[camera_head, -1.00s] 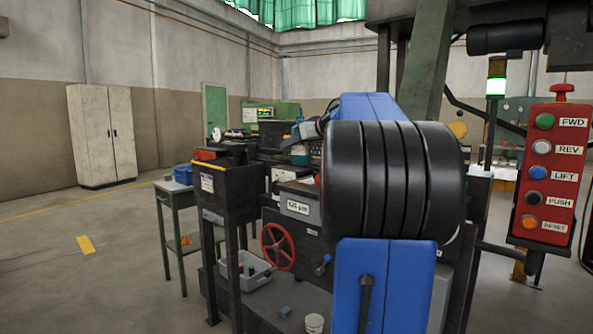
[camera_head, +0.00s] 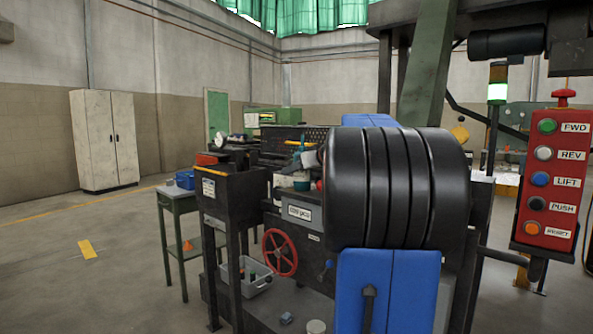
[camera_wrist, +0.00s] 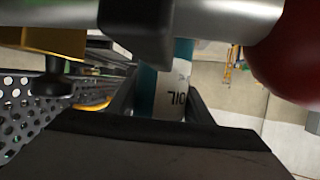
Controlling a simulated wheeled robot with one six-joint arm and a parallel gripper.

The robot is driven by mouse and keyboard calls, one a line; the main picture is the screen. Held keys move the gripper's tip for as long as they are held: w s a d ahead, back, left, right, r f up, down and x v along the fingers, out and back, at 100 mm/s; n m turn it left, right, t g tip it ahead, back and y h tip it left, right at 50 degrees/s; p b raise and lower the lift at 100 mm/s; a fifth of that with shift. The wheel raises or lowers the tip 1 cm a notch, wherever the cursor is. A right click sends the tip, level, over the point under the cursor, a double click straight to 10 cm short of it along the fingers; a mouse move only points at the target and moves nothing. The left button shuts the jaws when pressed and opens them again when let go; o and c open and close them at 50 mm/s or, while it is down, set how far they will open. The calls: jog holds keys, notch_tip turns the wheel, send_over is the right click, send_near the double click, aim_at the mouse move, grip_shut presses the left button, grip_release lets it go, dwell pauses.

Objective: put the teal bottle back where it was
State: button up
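The teal bottle (camera_wrist: 147,92) has a white label reading OIL, which appears upside down in the wrist view. It stands between the two dark fingers of my gripper (camera_wrist: 162,108), which lie close against both its sides, so the gripper looks shut on it. In the head view a small teal part of the bottle (camera_head: 301,150) shows above the machine top, left of my black arm joint. My gripper's fingers are mostly hidden there behind that joint. I cannot tell whether the bottle touches a surface.
A perforated dark panel (camera_wrist: 25,115) lies close at the left in the wrist view. A red round thing (camera_wrist: 292,55) is near at the right. The machine has a red handwheel (camera_head: 280,252); a grey bin (camera_head: 247,276) sits below. A control box (camera_head: 547,185) hangs at the right.

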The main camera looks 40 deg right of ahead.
jog(key=o, duration=0.4)
jog(key=shift+o, duration=0.2)
jog(key=shift+r, duration=0.1)
jog(key=v, duration=1.2)
jog(key=shift+s, duration=0.1)
